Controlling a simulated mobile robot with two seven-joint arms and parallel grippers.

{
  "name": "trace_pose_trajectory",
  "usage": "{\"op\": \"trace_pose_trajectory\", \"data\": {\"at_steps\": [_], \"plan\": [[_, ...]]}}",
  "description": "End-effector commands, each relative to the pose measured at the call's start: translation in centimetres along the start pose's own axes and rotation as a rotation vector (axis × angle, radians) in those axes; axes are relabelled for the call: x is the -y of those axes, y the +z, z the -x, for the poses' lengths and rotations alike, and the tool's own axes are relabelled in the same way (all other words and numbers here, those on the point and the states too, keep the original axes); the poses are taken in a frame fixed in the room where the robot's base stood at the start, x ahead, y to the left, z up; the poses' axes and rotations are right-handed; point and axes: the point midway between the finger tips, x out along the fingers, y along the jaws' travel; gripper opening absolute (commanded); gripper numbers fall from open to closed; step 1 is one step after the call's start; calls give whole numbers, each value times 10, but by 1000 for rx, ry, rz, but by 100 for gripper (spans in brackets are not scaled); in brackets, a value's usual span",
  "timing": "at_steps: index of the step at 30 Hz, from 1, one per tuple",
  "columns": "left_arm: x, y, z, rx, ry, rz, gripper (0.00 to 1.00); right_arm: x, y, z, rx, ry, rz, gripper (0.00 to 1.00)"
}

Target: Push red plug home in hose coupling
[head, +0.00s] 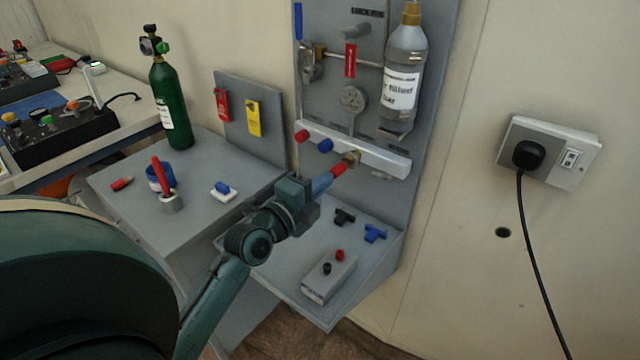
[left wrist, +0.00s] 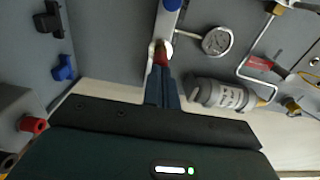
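The hose coupling (head: 352,158) is a brass fitting at the right part of the white rail on the grey panel. In the left wrist view the brass shows faintly at the rail. The red plug (head: 339,169) points at the coupling and meets it in the picture; it also shows in the left wrist view (left wrist: 160,58). I cannot tell how deep it sits. My left gripper (head: 322,184) is shut on the plug, its fingers (left wrist: 164,88) close together behind the red part. The fingers hide the plug's rear. My right gripper is in neither view.
The white rail (head: 385,160) also carries a red cap (head: 302,135) and a blue cap (head: 325,146). A clear bottle (head: 404,70) hangs above. Black (head: 343,216) and blue (head: 375,233) fittings and a grey box (head: 329,278) lie on the shelf below. A green cylinder (head: 172,105) stands left.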

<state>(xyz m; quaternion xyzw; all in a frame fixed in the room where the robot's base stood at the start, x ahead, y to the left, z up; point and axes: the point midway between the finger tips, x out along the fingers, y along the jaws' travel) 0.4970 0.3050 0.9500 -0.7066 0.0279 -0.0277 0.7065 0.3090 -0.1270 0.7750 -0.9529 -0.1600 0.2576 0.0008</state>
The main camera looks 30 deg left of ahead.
Motion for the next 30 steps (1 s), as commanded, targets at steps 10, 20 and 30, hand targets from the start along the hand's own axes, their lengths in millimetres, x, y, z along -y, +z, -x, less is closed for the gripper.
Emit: {"op": "trace_pose_trajectory", "data": {"at_steps": [10, 20, 30], "plan": [[0, 0, -4, 0, 0, -1, 0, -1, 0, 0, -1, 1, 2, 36], [0, 0, -11, 0, -2, 0, 0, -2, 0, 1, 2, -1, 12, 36], [0, 0, 13, -1, 2, -3, 0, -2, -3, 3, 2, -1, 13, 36]]}}
